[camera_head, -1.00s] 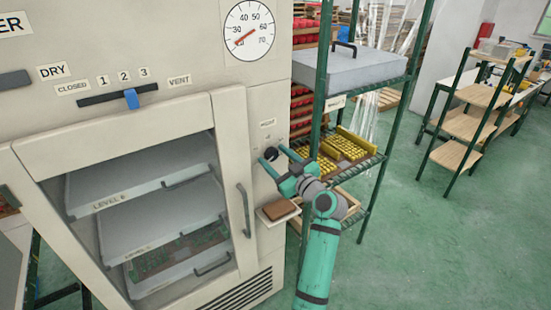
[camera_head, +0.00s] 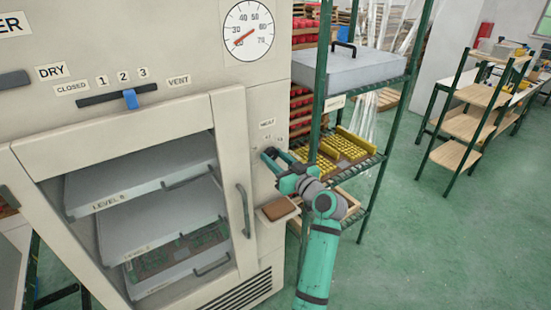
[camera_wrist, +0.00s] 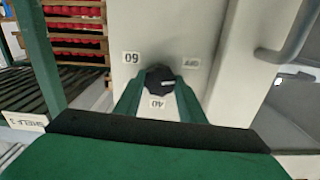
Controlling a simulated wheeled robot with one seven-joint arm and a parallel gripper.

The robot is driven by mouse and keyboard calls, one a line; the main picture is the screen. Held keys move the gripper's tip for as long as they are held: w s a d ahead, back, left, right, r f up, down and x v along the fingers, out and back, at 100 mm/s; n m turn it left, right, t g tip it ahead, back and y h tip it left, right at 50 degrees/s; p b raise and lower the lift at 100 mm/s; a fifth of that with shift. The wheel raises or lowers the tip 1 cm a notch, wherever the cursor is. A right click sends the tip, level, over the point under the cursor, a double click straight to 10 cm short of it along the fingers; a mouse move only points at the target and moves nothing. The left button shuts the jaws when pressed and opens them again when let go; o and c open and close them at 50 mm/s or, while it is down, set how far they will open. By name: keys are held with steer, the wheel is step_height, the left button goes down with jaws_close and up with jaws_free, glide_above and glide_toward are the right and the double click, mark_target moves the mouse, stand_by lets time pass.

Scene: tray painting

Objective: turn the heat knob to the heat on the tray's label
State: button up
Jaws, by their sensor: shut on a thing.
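The dark heat knob (camera_wrist: 159,77) sits on the cream panel under the HEAT label (camera_head: 267,123). In the wrist view it is between the two fingers of my gripper (camera_wrist: 158,82), which is shut on it. A pale mark on the knob lies toward its lower right side. Around it are tags reading 60 (camera_wrist: 131,57), 40 (camera_wrist: 157,103) and OFF (camera_wrist: 192,63), turned in this view. In the head view my gripper (camera_head: 270,154) covers the knob. I cannot read a heat value on any tray label.
The oven door handle (camera_head: 243,210) is left of my gripper, and a small brown-topped ledge (camera_head: 278,209) is below it. A green-posted rack (camera_head: 321,70) with a grey lidded tray (camera_head: 350,68) stands close on the right. The dial (camera_head: 248,30) is above.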

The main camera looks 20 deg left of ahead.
steer(key=m, duration=0.5)
steer(key=shift+m, duration=0.3)
steer(key=m, duration=0.4)
steer(key=shift+a+f+m, duration=0.1)
steer(key=shift+m, duration=0.2)
steer(key=m, duration=0.5)
steer(key=shift+m, duration=2.4)
steer(key=o, duration=1)
steer(key=shift+o, duration=0.2)
